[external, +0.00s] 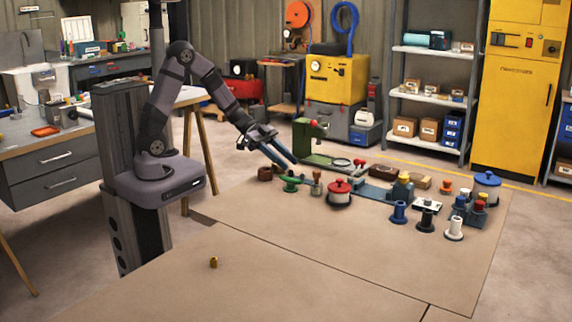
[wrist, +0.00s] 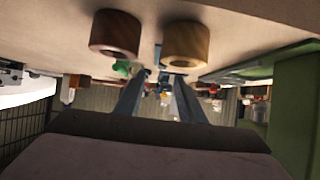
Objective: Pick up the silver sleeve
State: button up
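A pale, silvery-white flanged sleeve (external: 454,229) stands upright near the right front of the crowded part of the table in the external view. It is the best match for the silver sleeve, but its metal finish is hard to confirm. It stands beside a black flanged piece (external: 426,221) and a blue one (external: 399,212). My gripper (external: 292,162) is far to its left, above the table's back left area. In the wrist view my gripper (wrist: 161,78) shows two fingers apart with nothing between them. I cannot pick out the sleeve in the wrist view.
Brown rings (external: 265,174) lie below my gripper. A small brass piece (external: 213,262) stands alone.

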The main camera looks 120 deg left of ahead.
aim_at(298, 178)
jog(key=shift+a+b+x, duration=0.2)
jog(key=shift+b+x, duration=0.3)
jog(key=shift+x, duration=2.5)
grip_shut()
